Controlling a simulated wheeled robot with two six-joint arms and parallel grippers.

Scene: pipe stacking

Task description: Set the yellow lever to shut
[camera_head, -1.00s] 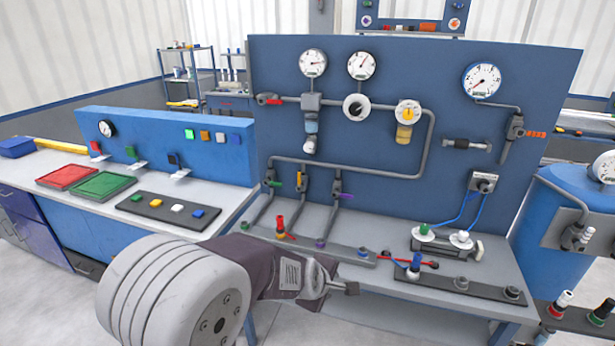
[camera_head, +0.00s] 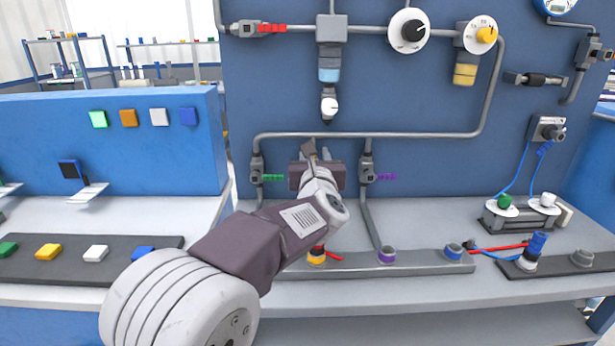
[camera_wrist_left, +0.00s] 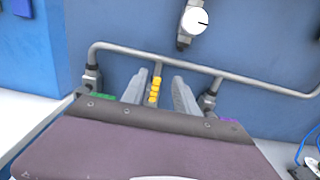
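The yellow lever (camera_wrist_left: 155,91) shows in the left wrist view, on the middle pipe branch below the horizontal pipe. It points roughly along its pipe. My left gripper (camera_wrist_left: 159,92) is open, with one finger on each side of the lever; I cannot tell whether either touches it. In the head view my left gripper (camera_head: 317,158) reaches up to the panel and hides the yellow lever. My right gripper is in neither current view.
A green lever (camera_head: 272,178) is close on the left and a purple lever (camera_head: 387,177) on the right, both sideways. The horizontal pipe (camera_head: 370,135) runs just above. A grey rail (camera_head: 425,263) with coloured fittings lies below.

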